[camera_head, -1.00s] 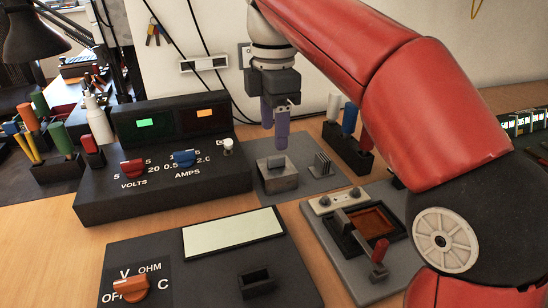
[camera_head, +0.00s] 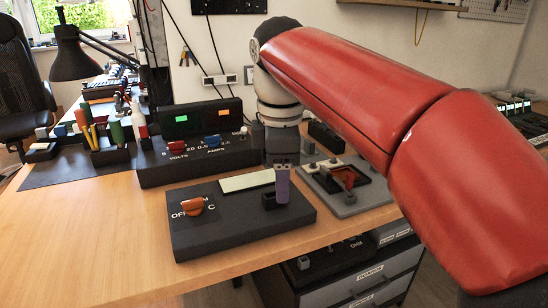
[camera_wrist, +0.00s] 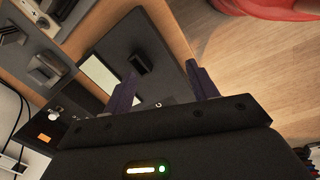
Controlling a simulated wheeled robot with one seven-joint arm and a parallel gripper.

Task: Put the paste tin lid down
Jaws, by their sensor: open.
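My gripper (camera_head: 282,198) hangs over the right end of the dark meter box (camera_head: 240,228), its purple fingers pointing down. In the wrist view my gripper (camera_wrist: 163,80) has its two fingers spread wide apart with nothing held between them. The meter's black socket (camera_wrist: 140,62) shows beyond the fingers, near the left one. I cannot pick out a paste tin lid for certain in either view. A grey block (camera_wrist: 50,68) with a raised top sits on a grey plate in the wrist view; in the head view my arm hides that spot.
A power supply (camera_head: 195,155) stands behind the meter. A grey tray with a brown recess (camera_head: 348,178) lies to the right. Pen holders (camera_head: 110,152) stand at left. The table's front edge runs just before the meter, with drawers (camera_head: 375,280) below. The front left table is clear.

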